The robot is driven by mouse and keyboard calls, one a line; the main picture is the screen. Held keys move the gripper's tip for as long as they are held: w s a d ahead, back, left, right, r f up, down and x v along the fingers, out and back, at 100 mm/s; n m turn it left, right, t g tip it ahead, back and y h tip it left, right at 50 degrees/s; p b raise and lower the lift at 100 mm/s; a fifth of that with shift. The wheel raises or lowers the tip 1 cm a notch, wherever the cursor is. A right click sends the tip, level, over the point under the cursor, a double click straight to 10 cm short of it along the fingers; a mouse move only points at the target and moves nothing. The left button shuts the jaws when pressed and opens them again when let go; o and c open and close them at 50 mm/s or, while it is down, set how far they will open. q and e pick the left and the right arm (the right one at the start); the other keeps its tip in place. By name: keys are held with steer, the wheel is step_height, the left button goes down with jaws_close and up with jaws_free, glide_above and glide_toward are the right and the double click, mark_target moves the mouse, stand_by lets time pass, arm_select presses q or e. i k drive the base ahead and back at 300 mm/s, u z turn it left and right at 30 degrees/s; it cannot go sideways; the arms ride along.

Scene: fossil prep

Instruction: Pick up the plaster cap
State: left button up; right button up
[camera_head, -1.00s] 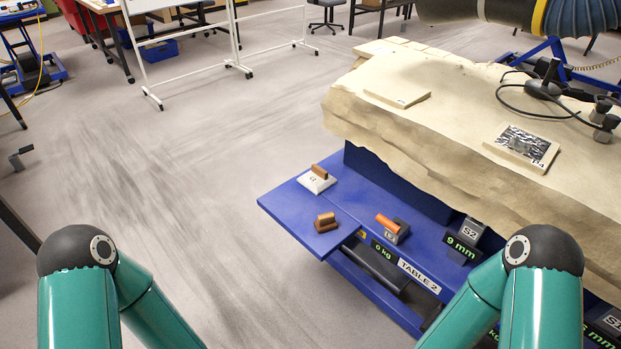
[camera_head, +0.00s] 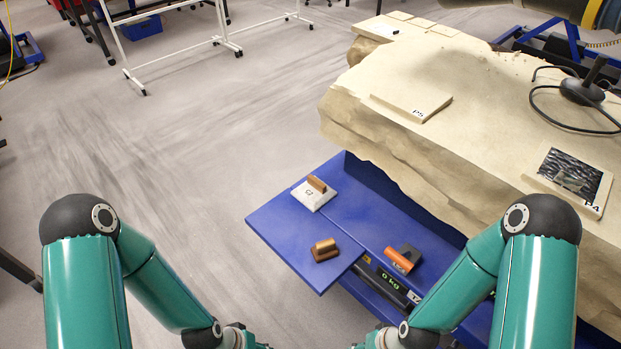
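A small white block (camera_head: 309,200) with a brown handle and a dark mark lies on the blue shelf (camera_head: 280,235) beside the big rock; it looks like a plaster cap. A pale flat slab marked P5 (camera_head: 405,107) lies on top of the rock. A second slab marked P4 (camera_head: 590,208), with a dark patterned top, lies near the rock's right side. Both my arms reach in from the bottom, with the wrists at the lower edge. My grippers are out of the picture below, so their fingers cannot be seen. Neither arm touches the block or slabs.
A brown handled tool (camera_head: 324,250) stands near the shelf's front corner. A dark grey block with an orange roller (camera_head: 399,261) sits right of it. The large pale rock (camera_head: 470,75) fills the right side. A black cable lies on it. Open grey floor (camera_head: 180,130) is at left.

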mark_target(313, 193)
steer(key=u, duration=0.6)
steer(key=i, duration=0.25)
steer(key=z, duration=2.85)
steer(key=i, duration=0.3)
steer(key=z, duration=2.35)
steer(key=k, duration=1.35)
steer(key=u, duration=0.7)
steer(key=k, duration=1.2)
steer(key=u, duration=0.45)
